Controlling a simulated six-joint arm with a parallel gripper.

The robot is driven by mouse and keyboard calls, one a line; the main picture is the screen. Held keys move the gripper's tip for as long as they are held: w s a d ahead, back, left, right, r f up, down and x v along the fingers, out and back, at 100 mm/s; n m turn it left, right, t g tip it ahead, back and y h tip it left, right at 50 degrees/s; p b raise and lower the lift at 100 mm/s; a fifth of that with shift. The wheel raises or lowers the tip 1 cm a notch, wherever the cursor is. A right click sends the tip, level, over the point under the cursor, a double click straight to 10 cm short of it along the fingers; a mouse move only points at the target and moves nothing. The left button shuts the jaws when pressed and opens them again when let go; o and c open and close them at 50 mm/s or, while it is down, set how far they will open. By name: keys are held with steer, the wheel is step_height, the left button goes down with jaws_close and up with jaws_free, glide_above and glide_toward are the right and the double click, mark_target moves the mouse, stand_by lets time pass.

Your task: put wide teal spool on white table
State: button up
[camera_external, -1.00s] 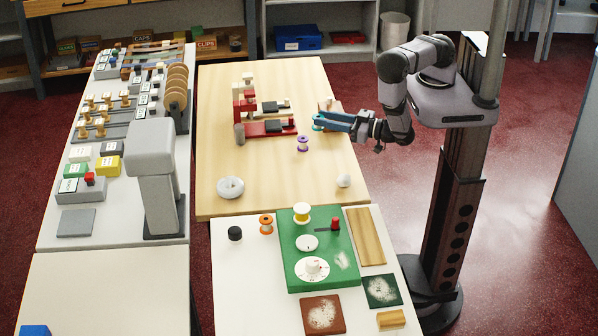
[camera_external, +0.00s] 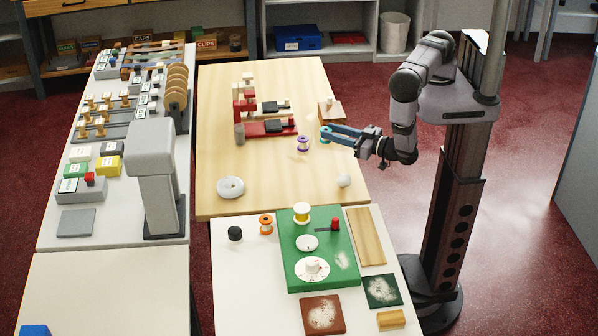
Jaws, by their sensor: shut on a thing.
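The teal spool (camera_external: 325,133) is between the fingertips of my gripper (camera_external: 330,132), over the right part of the wooden-topped table (camera_external: 275,190). My gripper is shut on it, and the blue fingers hide part of it. I cannot tell how far the spool is above the tabletop. The white table (camera_external: 235,285) stands in front of the wooden one, nearer the camera, with bare white surface at its left front.
A purple spool (camera_external: 303,143) stands just left of the teal one. A red device (camera_external: 265,125) and a wooden block (camera_external: 330,112) are nearby. On the white table are a green board (camera_external: 290,270), an orange spool (camera_external: 266,224) and a black knob-like piece (camera_external: 235,233).

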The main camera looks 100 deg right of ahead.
steer(key=b, duration=0.4)
glide_above(332, 167)
steer(key=shift+f, duration=2.45)
steer(key=shift+f+b, duration=1.8)
steer(key=shift+f, duration=0.5)
steer(key=shift+f, duration=0.3)
steer(key=o, duration=1)
steer(key=shift+r, duration=0.1)
